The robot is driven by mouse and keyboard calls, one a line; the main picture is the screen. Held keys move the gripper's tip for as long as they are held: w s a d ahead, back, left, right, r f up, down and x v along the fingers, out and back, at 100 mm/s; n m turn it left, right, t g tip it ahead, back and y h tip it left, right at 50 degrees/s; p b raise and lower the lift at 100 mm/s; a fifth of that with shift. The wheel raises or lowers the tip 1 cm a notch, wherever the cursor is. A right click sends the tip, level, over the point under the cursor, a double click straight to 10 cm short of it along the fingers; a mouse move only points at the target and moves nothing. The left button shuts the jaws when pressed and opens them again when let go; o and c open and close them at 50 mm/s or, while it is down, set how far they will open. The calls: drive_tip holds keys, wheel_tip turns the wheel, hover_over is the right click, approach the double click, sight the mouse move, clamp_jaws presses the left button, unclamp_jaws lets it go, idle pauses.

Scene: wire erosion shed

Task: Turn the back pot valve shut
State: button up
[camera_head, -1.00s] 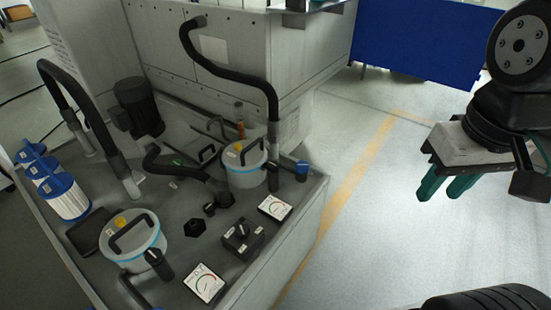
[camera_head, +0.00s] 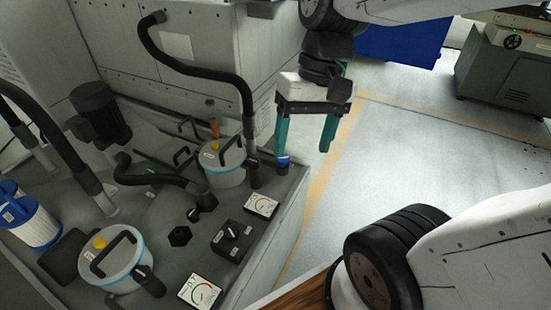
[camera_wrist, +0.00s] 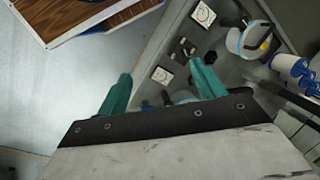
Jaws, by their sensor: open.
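The back pot (camera_head: 222,165) is a grey-white canister with a pale blue band and a dark handle, at the far side of the machine top. A small blue-topped knob (camera_head: 283,161) stands to its right near the deck edge; I cannot tell for sure if it is this pot's valve. In the wrist view my gripper (camera_wrist: 160,84) hides most of the area around the back pot.
The front pot (camera_head: 112,262) stands nearer, with a black hose fitting. A knob box (camera_head: 233,240) and two gauges (camera_head: 262,206) lie between. A tall black hose (camera_head: 205,72) arches behind the back pot. Open floor (camera_head: 400,160) lies right of the machine.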

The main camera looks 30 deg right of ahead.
drive_tip(key=w+f+m+g+y, duration=0.2)
drive_tip(key=w+f+m+y, duration=0.35)
drive_tip(key=w, duration=0.45)
drive_tip(key=m+t+y, duration=0.7)
drive_tip(key=m+t, duration=0.2)
drive_tip(key=m, duration=0.3)
hover_over(283, 160)
drive_tip(key=s+a, duration=0.3)
drive_tip(key=s, duration=0.1)
wheel_tip(283, 160, down, 18)
drive_tip(key=d+f+m+t, duration=0.2)
drive_tip(key=f, duration=0.2)
drive_tip(key=d+f+m+t+h, duration=0.1)
drive_tip(key=d+f+m+t, duration=0.1)
drive_tip(key=f, duration=0.3)
drive_tip(key=d+f+m+t+h, duration=0.1)
drive_tip(key=d+f+m+t, duration=0.1)
drive_tip(key=d+f+m, duration=0.1)
drive_tip(key=shift+w+d+f+m+t, duration=0.15)
drive_tip(key=shift+w+d+f+t, duration=0.05)
drive_tip(key=shift+f, duration=0.2)
drive_tip(key=shift+w+d+f+m+t, duration=0.1)
drive_tip(key=shift+w+d+f+t, duration=0.1)
drive_tip(key=shift+f, duration=0.15)
drive_tip(key=shift+a+f+h, duration=0.1)
drive_tip(key=shift+f+h, duration=0.1)
drive_tip(key=shift+h, duration=0.05)
drive_tip(key=x, duration=0.7)
drive_tip(key=shift+w+a, duration=0.15)
drive_tip(key=shift+w, duration=0.05)
